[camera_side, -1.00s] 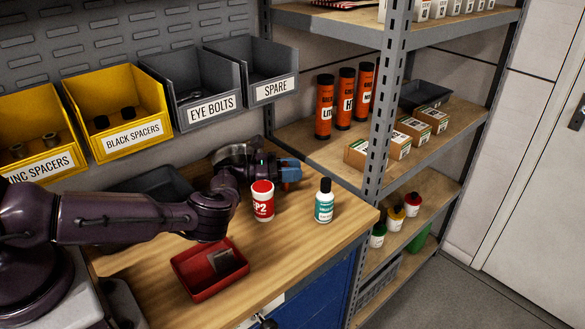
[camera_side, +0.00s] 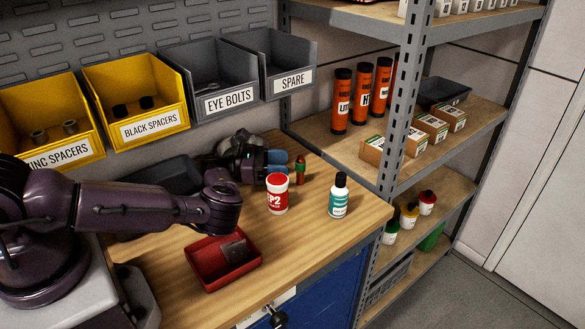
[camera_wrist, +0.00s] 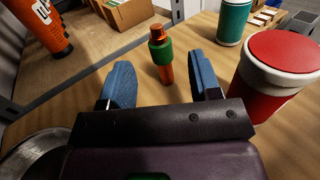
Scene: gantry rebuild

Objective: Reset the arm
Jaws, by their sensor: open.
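My gripper (camera_side: 278,163) is low over the back of the wooden bench. Its two blue fingers are spread apart with nothing between them, as the wrist view also shows (camera_wrist: 162,80). A small orange and green part (camera_side: 300,170) stands upright on the bench just beyond the fingertips, and in the wrist view it (camera_wrist: 161,58) lies ahead of the gap, apart from both fingers. A red bottle with a white lower label and cap detail (camera_side: 277,195) stands close beside the gripper; in the wrist view it (camera_wrist: 275,75) is near the right finger.
A teal-labelled bottle (camera_side: 339,196) stands toward the bench's right edge. A red tray (camera_side: 205,266) holding a grey piece is at the front. Yellow and grey bins (camera_side: 232,102) hang behind. A metal shelf post (camera_side: 402,120) rises at the right.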

